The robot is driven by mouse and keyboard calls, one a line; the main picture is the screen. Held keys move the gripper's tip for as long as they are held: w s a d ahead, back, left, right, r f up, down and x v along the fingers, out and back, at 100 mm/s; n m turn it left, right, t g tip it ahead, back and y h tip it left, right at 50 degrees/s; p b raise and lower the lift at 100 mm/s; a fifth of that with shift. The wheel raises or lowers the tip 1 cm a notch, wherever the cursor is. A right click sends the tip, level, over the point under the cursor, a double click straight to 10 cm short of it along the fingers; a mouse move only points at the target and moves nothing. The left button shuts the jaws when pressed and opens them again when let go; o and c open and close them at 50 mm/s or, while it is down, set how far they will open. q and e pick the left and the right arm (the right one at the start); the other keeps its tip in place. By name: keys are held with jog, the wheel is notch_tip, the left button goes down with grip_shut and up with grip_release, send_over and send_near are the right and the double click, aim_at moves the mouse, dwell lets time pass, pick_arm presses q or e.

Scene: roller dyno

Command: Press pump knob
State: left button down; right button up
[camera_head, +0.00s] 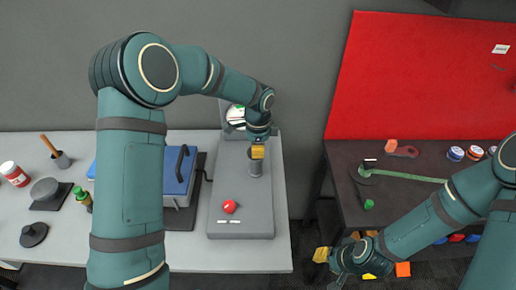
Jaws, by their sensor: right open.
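A grey machine (241,226) stands on the white table, with a red knob (230,206) near its front and a round dial (236,115) at its back. A short grey post (255,168) rises from the machine. Which of the two is the pump knob I cannot tell. My right gripper (342,264) is open, low down at the dark table's front left, away from the machine.
A blue case (180,178) stands left of the machine, partly behind my left arm. Further left are a red can (14,174) and a black round weight (34,234). A green tool (405,175) and several tape rolls lie on the dark table (345,190).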

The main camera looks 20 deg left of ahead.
pick_arm(q)
notch_tip(320, 180, up, 12)
dwell(0.6)
dwell(0.6)
notch_tip(320, 180, up, 7)
jog(key=p, duration=0.1)
jog(key=shift+f, duration=0.15)
notch_tip(320, 180, down, 14)
jog(key=shift+r+b, duration=0.15)
jog(key=shift+b, duration=0.25)
dwell(0.4)
